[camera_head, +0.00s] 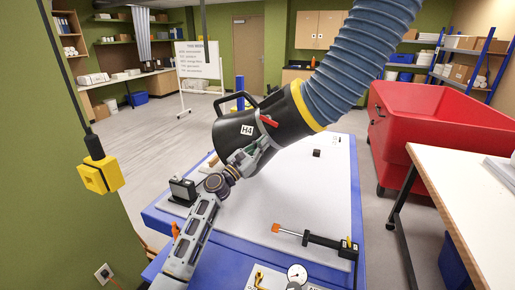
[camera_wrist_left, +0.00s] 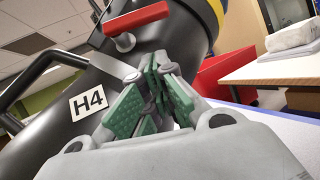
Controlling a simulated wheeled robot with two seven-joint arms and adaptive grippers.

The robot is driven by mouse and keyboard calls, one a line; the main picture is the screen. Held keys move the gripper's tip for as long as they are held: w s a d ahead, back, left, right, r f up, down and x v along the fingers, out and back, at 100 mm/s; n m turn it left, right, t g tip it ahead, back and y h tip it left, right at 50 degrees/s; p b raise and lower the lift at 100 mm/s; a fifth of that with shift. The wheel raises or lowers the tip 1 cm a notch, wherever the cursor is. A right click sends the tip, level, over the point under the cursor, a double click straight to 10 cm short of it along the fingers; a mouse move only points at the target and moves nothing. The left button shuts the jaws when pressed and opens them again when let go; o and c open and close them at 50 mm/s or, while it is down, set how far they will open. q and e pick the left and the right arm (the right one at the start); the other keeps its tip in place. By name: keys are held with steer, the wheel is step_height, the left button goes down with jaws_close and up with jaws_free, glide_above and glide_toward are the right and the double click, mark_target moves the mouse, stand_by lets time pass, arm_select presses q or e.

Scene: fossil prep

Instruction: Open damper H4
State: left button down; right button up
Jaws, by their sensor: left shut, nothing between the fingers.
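The black extraction hood labelled H4 (camera_head: 255,128) hangs over the table on a ribbed blue-grey hose (camera_head: 360,55) with a yellow collar. Its red damper handle (camera_head: 269,121) sits on the hood's side near the neck. In the left wrist view the red handle (camera_wrist_left: 137,20) is a bar on a small grey stem, just above the fingers. My left gripper (camera_head: 262,146) is beside the hood, just below the handle. In the left wrist view its green-padded fingers (camera_wrist_left: 155,72) are shut and empty, apart from the handle. Whether they touch the hood I cannot tell. My right gripper is not in view.
The blue-edged table (camera_head: 335,195) holds a black tool (camera_head: 318,240) with an orange tip, a dial gauge (camera_head: 297,273) and a small black box (camera_head: 183,190). A yellow box (camera_head: 100,175) hangs at left. A red bin (camera_head: 435,125) and white bench (camera_head: 470,180) stand at right.

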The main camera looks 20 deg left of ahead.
mark_target(269, 121)
arm_select(q)
steer(key=shift+w+d+r+p, duration=0.15)
steer(key=shift+r+p, duration=0.1)
steer(key=shift+r, duration=0.3)
steer(key=shift+w+d+r+p, duration=0.2)
steer(key=shift+r+p, duration=0.1)
steer(key=shift+r, duration=0.3)
steer(key=shift+w+d+r+p, duration=0.15)
steer(key=shift+r+p, duration=0.1)
steer(key=shift+r, duration=0.3)
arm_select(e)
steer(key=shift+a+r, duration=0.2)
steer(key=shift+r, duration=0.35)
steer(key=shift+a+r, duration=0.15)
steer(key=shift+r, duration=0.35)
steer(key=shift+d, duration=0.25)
arm_select(q)
steer(key=shift+w+d+n, duration=0.1)
steer(key=shift+w+n, duration=0.05)
steer(key=shift+n, duration=0.15)
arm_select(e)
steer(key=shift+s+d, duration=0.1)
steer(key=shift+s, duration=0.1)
arm_select(q)
steer(key=shift+s+d+r+n+y, duration=0.1)
steer(key=shift+s+r+n+y, duration=0.05)
steer(key=shift+s+n+y, duration=0.15)
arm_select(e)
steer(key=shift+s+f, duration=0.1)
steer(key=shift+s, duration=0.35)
